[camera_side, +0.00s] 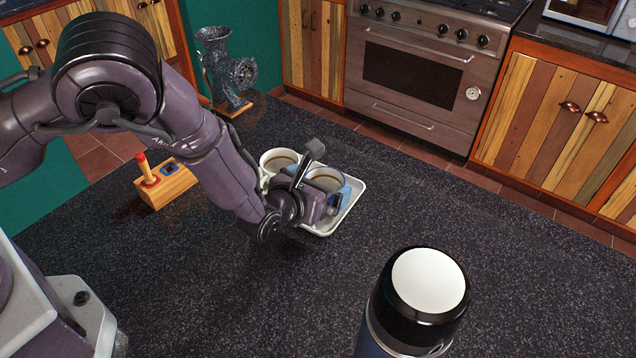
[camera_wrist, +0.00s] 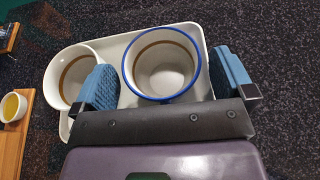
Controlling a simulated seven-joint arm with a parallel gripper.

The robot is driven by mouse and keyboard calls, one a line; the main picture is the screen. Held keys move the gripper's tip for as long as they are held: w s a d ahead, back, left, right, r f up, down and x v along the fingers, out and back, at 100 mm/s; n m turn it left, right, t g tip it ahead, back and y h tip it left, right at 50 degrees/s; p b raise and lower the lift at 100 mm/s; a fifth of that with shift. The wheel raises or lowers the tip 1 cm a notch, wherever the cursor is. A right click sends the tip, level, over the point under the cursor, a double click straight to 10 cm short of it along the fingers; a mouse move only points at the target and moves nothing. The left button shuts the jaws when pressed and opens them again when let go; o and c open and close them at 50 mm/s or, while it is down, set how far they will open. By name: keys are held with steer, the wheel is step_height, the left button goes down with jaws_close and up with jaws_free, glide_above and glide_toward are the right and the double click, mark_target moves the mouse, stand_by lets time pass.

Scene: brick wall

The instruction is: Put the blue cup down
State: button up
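The blue cup (camera_wrist: 162,65) is white with a blue rim and a brown band inside. It stands upright on the white tray (camera_wrist: 115,48), beside a white cup (camera_wrist: 68,82) with no blue rim. In the side view the blue cup (camera_side: 325,180) is partly hidden by my gripper (camera_side: 328,198). In the wrist view the two blue fingers of my gripper (camera_wrist: 168,78) are spread on either side of the blue cup. A narrow gap shows at the right finger; the left finger is very close to the cup and overlaps the view of the white cup.
A wooden box with a red-topped lever (camera_side: 165,182) stands left of the tray. A grinder (camera_side: 226,70) stands at the back. A dark cylinder with a white top (camera_side: 425,285) stands at the front. The counter right of the tray is clear.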

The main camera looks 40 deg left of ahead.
steer(key=shift+r, duration=0.25)
steer(key=a+v, duration=0.1)
steer(key=v, duration=1.1)
steer(key=s+a+r+n+g+y, duration=0.2)
steer(key=a+r+n+g+y, duration=0.15)
steer(key=a+r+n, duration=0.5)
steer(key=s+a+r+n+g+y, duration=0.25)
steer(key=a+r+n+y, duration=0.25)
steer(key=a+r+n, duration=0.4)
steer(key=s+a+r+n+g+h, duration=0.3)
steer(key=s+n+g, duration=0.1)
steer(key=s+n, duration=0.5)
steer(key=s+d+r+n+t+h, duration=0.2)
steer(key=s+d+r+n+h, duration=0.2)
steer(key=n, duration=0.4)
steer(key=shift+s+d+r+n+h, duration=0.2)
steer(key=shift+s+r+n+h, duration=0.35)
steer(key=shift+h, duration=0.7)
steer(key=shift+s+f, duration=0.1)
steer(key=shift+f, duration=0.05)
